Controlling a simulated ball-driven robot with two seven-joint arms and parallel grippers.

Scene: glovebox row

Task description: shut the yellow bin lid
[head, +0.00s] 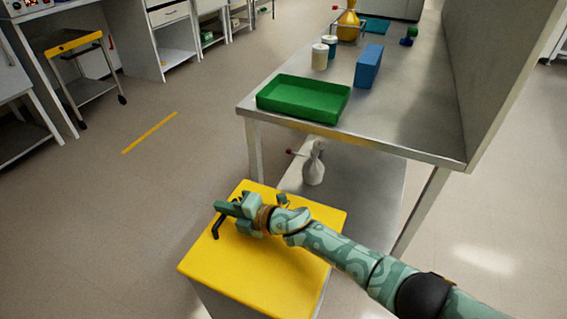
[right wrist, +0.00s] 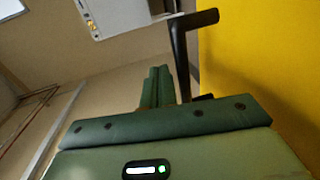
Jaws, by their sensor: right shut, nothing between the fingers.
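The yellow bin lid (head: 262,270) lies flat on top of the grey bin (head: 222,300) at the bottom of the head view. It fills the right side of the right wrist view (right wrist: 270,60). A dark handle (head: 216,228) stands at the lid's left edge and also shows in the right wrist view (right wrist: 184,50). My right gripper (head: 222,208) is shut and empty, over the lid close to the handle. I cannot tell whether its fingers touch the handle. My left gripper is not in view.
The floor on the left is clear up to a cart (head: 75,45).

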